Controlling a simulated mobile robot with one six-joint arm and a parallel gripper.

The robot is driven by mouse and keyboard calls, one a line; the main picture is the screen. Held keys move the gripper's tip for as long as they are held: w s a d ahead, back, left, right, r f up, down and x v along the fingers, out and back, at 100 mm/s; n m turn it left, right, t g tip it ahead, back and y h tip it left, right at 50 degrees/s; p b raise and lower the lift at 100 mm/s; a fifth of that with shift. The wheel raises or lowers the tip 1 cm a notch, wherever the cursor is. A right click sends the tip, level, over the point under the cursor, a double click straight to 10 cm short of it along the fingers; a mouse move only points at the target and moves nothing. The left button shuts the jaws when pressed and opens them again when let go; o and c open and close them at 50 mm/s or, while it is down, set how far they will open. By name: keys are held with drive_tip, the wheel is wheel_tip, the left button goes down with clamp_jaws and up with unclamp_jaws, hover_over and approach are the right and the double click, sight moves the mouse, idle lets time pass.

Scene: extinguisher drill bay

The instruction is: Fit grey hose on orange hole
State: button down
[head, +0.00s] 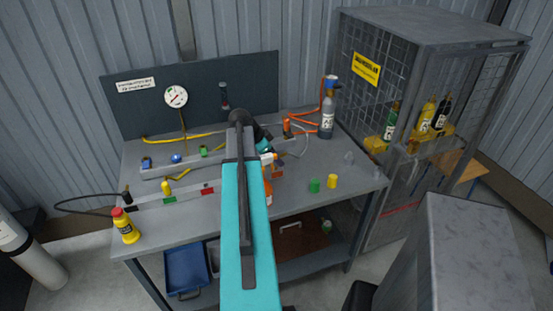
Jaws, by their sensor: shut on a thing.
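My arm reaches over the workbench, and its dark wrist bends down to the right at the back of the bench. My gripper (272,142) is small in view and partly hidden by the wrist; it is shut. A thin grey hose (306,143) curves out on the right side of it, and its held end is hidden. An orange fitting (287,127) stands just right of the gripper, near the back rail. Whether the hose end touches the fitting cannot be told, and the hole itself is too small to make out.
Blue and green fittings (204,151) sit on the back rail. A grey bottle (327,115) with an orange hose stands right of the gripper. An orange spray bottle (268,175) is partly behind my arm. Green (314,185) and yellow (332,181) cups stand front right. A mesh cage (385,75) borders the bench.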

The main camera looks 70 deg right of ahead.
drive_tip(key=shift+f+b, duration=0.5)
drive_tip(key=shift+f, duration=0.25)
idle(0.4)
drive_tip(key=c, duration=1.5)
unclamp_jaws()
drive_tip(key=shift+o, duration=0.2)
drive_tip(key=shift+r, duration=0.1)
drive_tip(key=b+v, duration=0.3)
drive_tip(key=v, duration=1)
drive_tip(key=shift+w+a+r, duration=0.15)
drive_tip(key=shift+a+r, duration=0.05)
drive_tip(key=shift+r, duration=0.1)
